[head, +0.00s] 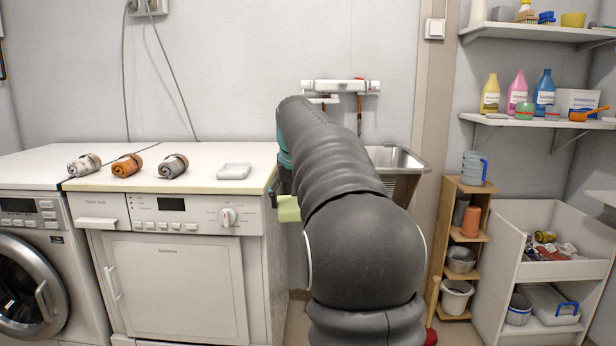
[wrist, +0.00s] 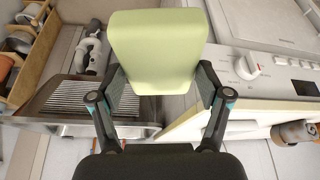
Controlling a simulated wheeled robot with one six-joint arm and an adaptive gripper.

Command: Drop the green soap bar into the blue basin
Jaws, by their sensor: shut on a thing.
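The pale green soap bar (wrist: 157,48) is between the two fingers of my gripper (wrist: 160,84) in the wrist view, one finger against each side. It is held up in the air. In the head view the soap bar (head: 288,209) shows beside my arm, in front of the right end of the counter, and my arm hides most of my gripper. A steel sink with a ribbed surface (head: 405,160) is behind and right of my arm; it also shows at left in the wrist view (wrist: 62,116). I cannot make out a blue basin in either view.
A white soap dish (head: 234,171) and several rolled towels (head: 127,165) lie on the counter (head: 205,184) over the white machines. A wooden shelf (head: 467,240) with pots and a white cabinet (head: 540,215) stand at right. Wall shelves (head: 533,118) hold bottles.

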